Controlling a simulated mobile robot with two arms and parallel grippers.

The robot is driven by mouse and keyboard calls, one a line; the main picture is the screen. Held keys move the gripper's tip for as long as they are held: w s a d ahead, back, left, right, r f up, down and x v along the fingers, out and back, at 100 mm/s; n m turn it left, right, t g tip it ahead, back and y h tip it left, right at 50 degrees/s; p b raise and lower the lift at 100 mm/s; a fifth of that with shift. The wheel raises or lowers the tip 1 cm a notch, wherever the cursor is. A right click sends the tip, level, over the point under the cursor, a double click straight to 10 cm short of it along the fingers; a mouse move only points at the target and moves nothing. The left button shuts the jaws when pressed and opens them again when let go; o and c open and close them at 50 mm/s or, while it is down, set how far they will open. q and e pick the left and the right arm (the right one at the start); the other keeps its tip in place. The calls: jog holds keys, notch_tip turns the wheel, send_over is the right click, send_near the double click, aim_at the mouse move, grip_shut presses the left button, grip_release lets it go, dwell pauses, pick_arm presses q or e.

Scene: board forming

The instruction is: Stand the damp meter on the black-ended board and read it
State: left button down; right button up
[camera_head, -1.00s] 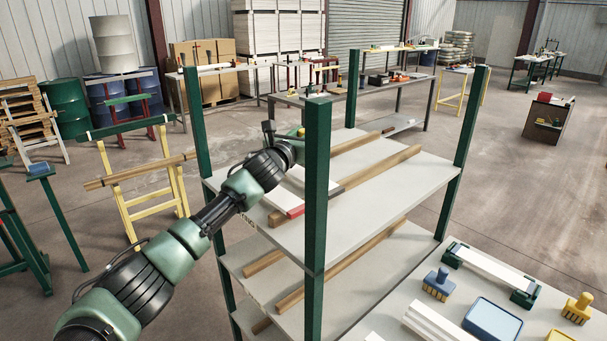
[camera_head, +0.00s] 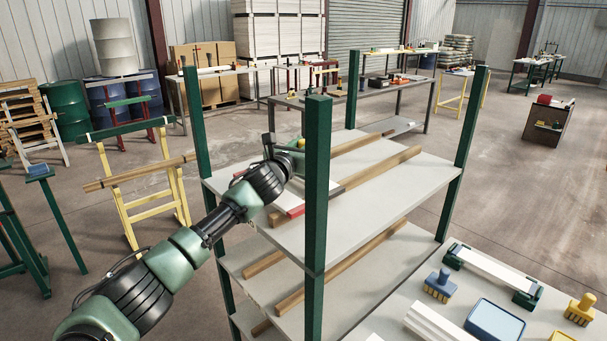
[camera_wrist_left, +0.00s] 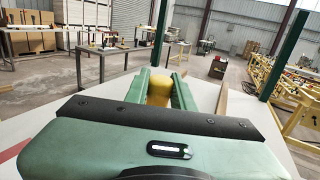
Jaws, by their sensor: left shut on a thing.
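My left gripper (camera_wrist_left: 160,84) is shut on a yellow thing, seemingly the damp meter (camera_wrist_left: 159,92), in the left wrist view. Only its rounded yellow body shows between the green fingers; its lower end and display are hidden. In the head view my left arm reaches over the rack's top shelf, and the fingertips are hidden behind the front green post. The black-ended board shows its dark end (camera_head: 337,190) just right of that post; most of the board is hidden. Whether the meter touches a board cannot be told. My right gripper is not in view.
A red-ended board (camera_head: 295,211) lies beside the black-ended one, across wooden bearers (camera_head: 378,169) on the top shelf (camera_head: 400,190). Green posts (camera_head: 317,190) stand at the rack's corners. A table at lower right holds a blue tray (camera_head: 494,322) and brushes.

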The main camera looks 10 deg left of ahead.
pick_arm(q)
jog(key=shift+f, duration=0.2)
dwell(0.4)
jog(key=c, duration=0.8)
grip_release()
jog(key=shift+s, duration=0.1)
jog(key=s+a+b, duration=0.1)
jog(key=s+b, duration=0.1)
jog(key=s, duration=0.5)
jog(key=shift+s+a+f, duration=0.2)
jog(key=shift+s+a, duration=0.05)
